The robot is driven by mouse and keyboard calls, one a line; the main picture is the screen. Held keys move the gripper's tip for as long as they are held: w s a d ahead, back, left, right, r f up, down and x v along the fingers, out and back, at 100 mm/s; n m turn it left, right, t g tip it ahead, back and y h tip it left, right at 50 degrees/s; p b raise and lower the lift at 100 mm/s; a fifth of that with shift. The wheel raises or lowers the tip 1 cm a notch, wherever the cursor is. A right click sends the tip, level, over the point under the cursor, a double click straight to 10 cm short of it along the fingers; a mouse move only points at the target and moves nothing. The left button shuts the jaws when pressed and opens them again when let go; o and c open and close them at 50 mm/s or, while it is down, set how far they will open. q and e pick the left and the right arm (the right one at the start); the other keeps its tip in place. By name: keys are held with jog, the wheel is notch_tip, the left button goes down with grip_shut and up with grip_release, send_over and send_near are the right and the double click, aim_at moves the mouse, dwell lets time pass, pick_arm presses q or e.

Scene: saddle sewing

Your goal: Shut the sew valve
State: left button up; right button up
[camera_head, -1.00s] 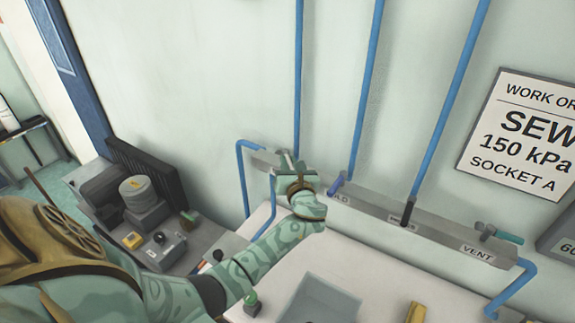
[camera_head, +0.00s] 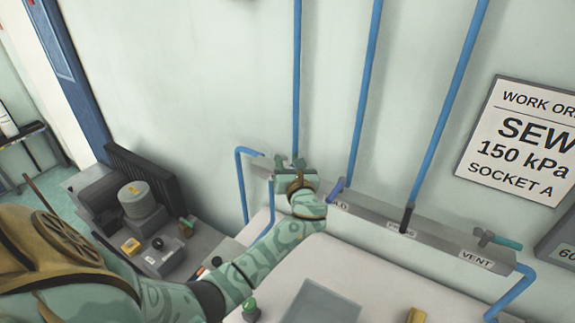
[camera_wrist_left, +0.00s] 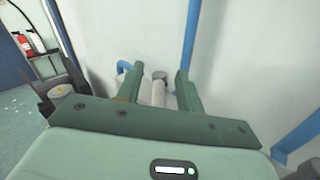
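A grey valve manifold (camera_head: 450,245) runs along the wall. My left gripper (camera_head: 290,165) is at its left end, covering that valve and its label, so I cannot read SEW there. In the left wrist view the fingers (camera_wrist_left: 158,88) stand apart, with a pale bar with a grey round end (camera_wrist_left: 159,77) showing between them. I cannot tell whether they touch it. Further right along the manifold are a violet-blue handle (camera_head: 336,188), a black handle (camera_head: 407,218) and a teal handle (camera_head: 503,241) by the VENT label (camera_head: 476,259). My right gripper is not in view.
Blue pipes (camera_head: 365,100) rise up the wall. A work-order sign (camera_head: 520,140) reads SEW, 150 kPa, SOCKET A. A bench with grey equipment (camera_head: 140,205) is at the left. A pale table (camera_head: 380,280) below holds a grey tray (camera_head: 318,302) and a yellow block (camera_head: 416,315).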

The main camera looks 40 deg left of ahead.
pick_arm(q)
jog(key=s+d+r, duration=0.8)
jog(key=s+r, duration=0.2)
jog(key=s, duration=0.1)
jog(key=shift+s+d+r, duration=0.15)
jog(key=shift+d+r, duration=0.05)
jog(key=shift+r, duration=0.1)
jog(key=shift+c, duration=0.4)
